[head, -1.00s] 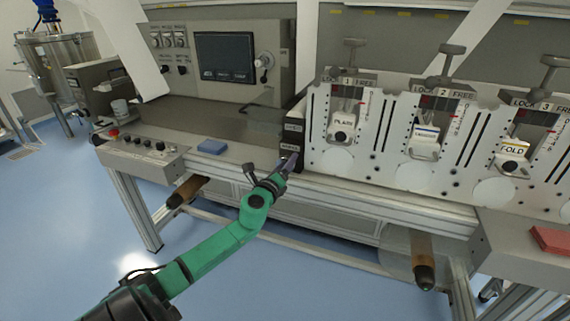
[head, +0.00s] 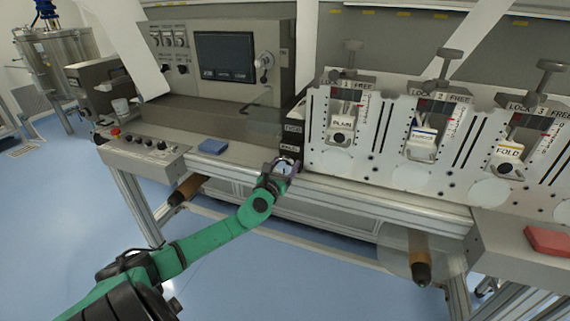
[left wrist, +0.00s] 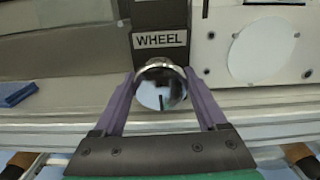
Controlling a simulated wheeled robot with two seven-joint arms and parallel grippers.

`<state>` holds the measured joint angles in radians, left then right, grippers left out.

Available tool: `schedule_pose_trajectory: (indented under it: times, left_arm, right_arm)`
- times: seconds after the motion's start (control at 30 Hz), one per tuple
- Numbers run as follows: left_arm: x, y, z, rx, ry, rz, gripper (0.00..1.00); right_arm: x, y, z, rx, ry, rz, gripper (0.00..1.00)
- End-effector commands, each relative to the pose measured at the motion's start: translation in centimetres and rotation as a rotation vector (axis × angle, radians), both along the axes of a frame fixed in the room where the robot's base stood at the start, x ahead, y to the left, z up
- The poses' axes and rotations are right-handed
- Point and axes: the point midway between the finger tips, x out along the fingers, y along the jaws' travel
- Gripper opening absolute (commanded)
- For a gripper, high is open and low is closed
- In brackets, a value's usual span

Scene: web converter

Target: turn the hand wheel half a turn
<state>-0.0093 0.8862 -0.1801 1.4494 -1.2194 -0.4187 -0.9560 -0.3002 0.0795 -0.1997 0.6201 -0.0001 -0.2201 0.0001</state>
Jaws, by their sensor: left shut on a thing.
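The hand wheel (left wrist: 160,90) is a small shiny round knob with a dark mark low on its face. It sits under a "WHEEL" label at the foot of a dark post (head: 291,135) at the machine's front edge. My left gripper (head: 286,168) is at the wheel, and it also shows in the left wrist view (left wrist: 160,92). Its two purple fingers lie on the left and right of the wheel and are shut on it. In the head view the wheel is small and partly hidden by the gripper. My right gripper is not in view.
A white plate with three numbered lock stations (head: 345,110) stands to the right of the post. A control panel with a screen (head: 224,57) is behind on the left. A front rail (head: 340,195) runs below the gripper.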

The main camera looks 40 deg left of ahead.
Motion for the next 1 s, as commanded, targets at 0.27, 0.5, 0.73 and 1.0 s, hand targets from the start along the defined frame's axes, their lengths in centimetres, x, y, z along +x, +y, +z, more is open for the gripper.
schedule_pose_trajectory:
  times: [0.27,0.5,0.73,1.0]
  left_arm:
    - [-0.03,-0.12,-0.34,0.030,0.017,-0.003,0.19]
    - [-0.04,-0.12,-0.36,0.029,0.017,-0.003,0.19]
    - [-0.02,-0.09,-0.24,0.029,0.014,-0.002,1.00]
    - [-0.76,-0.31,-0.21,0.029,0.014,-0.002,1.00]
  right_arm:
    - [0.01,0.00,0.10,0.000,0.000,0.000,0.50]
    - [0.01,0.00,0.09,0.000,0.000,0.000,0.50]
    - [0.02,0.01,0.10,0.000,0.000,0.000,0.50]
    - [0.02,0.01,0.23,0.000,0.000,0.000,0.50]
